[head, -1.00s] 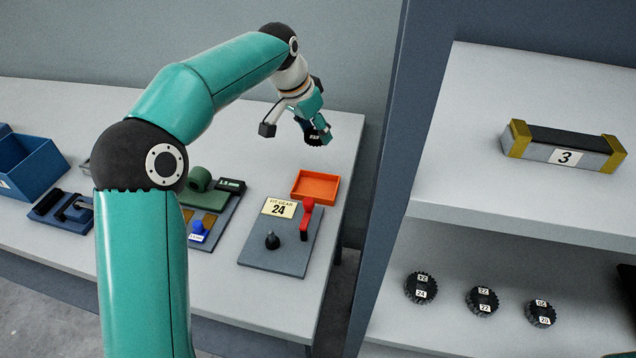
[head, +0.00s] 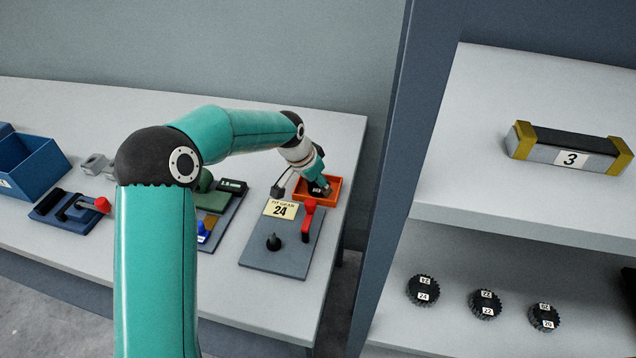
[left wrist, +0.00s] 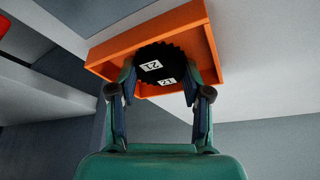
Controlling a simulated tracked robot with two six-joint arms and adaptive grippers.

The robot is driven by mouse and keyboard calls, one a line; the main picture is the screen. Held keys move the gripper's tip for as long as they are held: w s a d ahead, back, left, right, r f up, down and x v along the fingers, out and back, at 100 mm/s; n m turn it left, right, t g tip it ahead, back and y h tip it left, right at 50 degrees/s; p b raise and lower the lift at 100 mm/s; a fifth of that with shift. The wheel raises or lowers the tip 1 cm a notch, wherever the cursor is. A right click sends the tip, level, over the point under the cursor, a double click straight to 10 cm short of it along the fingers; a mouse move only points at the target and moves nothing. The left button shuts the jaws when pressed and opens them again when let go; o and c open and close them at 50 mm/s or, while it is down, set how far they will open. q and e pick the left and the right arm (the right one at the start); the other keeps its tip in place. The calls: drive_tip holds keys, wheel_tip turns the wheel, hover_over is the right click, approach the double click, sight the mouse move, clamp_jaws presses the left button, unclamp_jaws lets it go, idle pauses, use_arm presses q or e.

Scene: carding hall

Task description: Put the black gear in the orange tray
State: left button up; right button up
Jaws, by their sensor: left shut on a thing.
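The orange tray (head: 335,193) sits on the light table near its right end, behind the grey gear-fit plate. My left gripper (head: 317,188) is at the tray, pointing down. It is shut on a black gear (head: 315,187), which is partly hidden in the head view. In the left wrist view the gear (left wrist: 160,64), labelled 21 and 12, is between my two fingers (left wrist: 158,85), within the outline of the orange tray (left wrist: 205,45). I cannot tell whether the gear touches the tray floor. My right gripper is not in view.
The grey plate (head: 262,250) with a "FIT GEAR 24" card, a dark peg and a red lever (head: 308,220) stands in front of the tray. A shelf at right holds black gears (head: 485,304) and a block marked 3 (head: 570,150). A blue bin (head: 35,165) is far left.

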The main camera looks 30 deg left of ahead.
use_arm(q)
drive_tip(key=o, duration=1.3)
drive_tip(key=shift+c, duration=0.2)
drive_tip(key=shift+r, duration=0.15)
drive_tip(key=v, duration=1.2)
drive_tip(key=shift+b, duration=0.4)
drive_tip(key=shift+s, duration=0.1)
